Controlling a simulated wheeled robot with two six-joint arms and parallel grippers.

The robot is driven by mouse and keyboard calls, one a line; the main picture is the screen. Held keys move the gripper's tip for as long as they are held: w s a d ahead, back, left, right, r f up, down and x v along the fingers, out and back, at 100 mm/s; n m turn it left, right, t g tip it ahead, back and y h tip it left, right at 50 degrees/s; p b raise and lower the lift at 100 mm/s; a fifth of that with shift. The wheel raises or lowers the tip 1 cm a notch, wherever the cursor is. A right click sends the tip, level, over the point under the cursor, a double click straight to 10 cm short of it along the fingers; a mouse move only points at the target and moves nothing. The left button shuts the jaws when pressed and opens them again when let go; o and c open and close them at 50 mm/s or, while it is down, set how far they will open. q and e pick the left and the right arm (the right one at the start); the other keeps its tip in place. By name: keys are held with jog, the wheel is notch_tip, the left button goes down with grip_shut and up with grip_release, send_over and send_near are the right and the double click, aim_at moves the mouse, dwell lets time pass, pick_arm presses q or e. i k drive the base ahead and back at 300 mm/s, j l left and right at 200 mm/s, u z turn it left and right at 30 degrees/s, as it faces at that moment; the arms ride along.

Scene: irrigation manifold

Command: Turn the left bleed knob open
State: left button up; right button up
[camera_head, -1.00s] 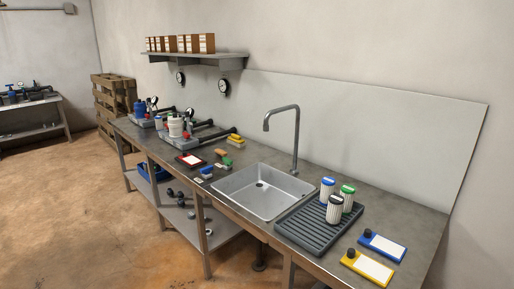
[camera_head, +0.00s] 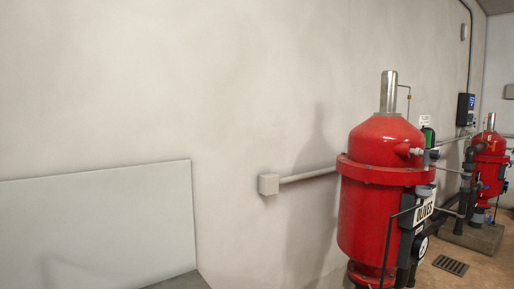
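No bleed knob can be made out in the head view. A second red tank (camera_head: 489,165) stands farther back at the right edge. Grey and dark pipes and fittings run beside the tanks, too small to tell one knob from another. Neither of my grippers is in view.
A pale panel (camera_head: 100,225) and a bit of grey worktop (camera_head: 180,281) are at lower left. A wall box (camera_head: 268,184) with a pipe leads to the tank. A floor drain (camera_head: 450,265) lies in open floor at lower right.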

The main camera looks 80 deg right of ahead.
aim_at(435, 154)
jog(key=z, duration=2.15)
